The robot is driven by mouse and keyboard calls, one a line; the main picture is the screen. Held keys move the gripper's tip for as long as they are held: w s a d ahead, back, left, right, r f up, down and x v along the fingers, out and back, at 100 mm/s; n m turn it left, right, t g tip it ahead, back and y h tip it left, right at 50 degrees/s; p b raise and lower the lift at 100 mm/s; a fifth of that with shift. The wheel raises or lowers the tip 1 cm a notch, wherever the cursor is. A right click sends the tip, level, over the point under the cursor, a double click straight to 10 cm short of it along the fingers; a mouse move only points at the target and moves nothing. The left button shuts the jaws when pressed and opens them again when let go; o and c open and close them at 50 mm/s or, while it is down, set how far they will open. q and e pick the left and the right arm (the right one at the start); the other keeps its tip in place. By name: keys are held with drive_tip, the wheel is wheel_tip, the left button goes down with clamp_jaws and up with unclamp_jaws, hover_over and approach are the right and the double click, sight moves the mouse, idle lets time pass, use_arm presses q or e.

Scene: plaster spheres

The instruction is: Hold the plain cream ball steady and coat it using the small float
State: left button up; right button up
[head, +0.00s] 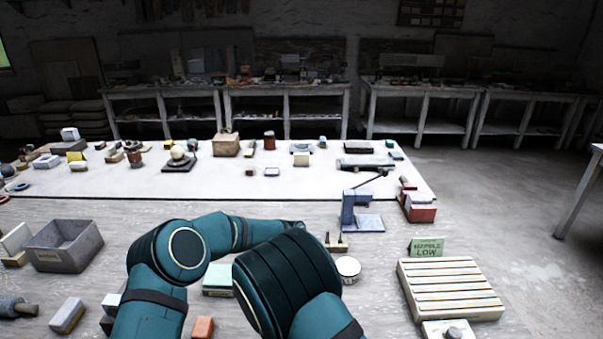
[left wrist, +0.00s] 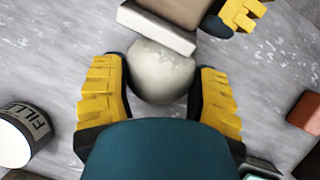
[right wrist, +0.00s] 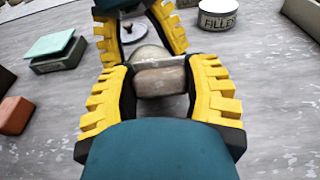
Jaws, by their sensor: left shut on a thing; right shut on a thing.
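The cream ball (left wrist: 163,72) sits between the yellow fingers of my left gripper (left wrist: 160,78), which is shut on it. The ball looks plain and pale, partly in shadow. My right gripper (right wrist: 160,76) is shut on the small float (right wrist: 160,82), a block with a brownish back and a paler edge. In the left wrist view the float (left wrist: 157,26) overlaps the ball's upper edge, touching or very close. In the right wrist view the ball (right wrist: 150,56) shows just beyond the float. In the head view my arms hide both grippers, the ball and the float.
A round filler tin (head: 348,268) stands right of my arms. A slatted rack (head: 452,287), a green sign (head: 426,247) and a blue stand (head: 360,215) are to the right. A grey bin (head: 63,247) is at left. An orange block (head: 203,327) lies near the front.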

use_arm(q)
drive_tip(key=shift+s+f, duration=0.1)
use_arm(e)
drive_tip(key=shift+a, duration=0.1)
drive_tip(key=shift+s+a+r, duration=0.4)
drive_tip(key=shift+s+a, duration=0.15)
drive_tip(key=shift+a, duration=0.2)
drive_tip(key=shift+s, duration=0.1)
use_arm(q)
drive_tip(key=o, duration=1.2)
use_arm(e)
drive_tip(key=shift+s+r, duration=0.7)
drive_tip(key=shift+s, duration=0.25)
use_arm(q)
drive_tip(key=shift+v, duration=3.65)
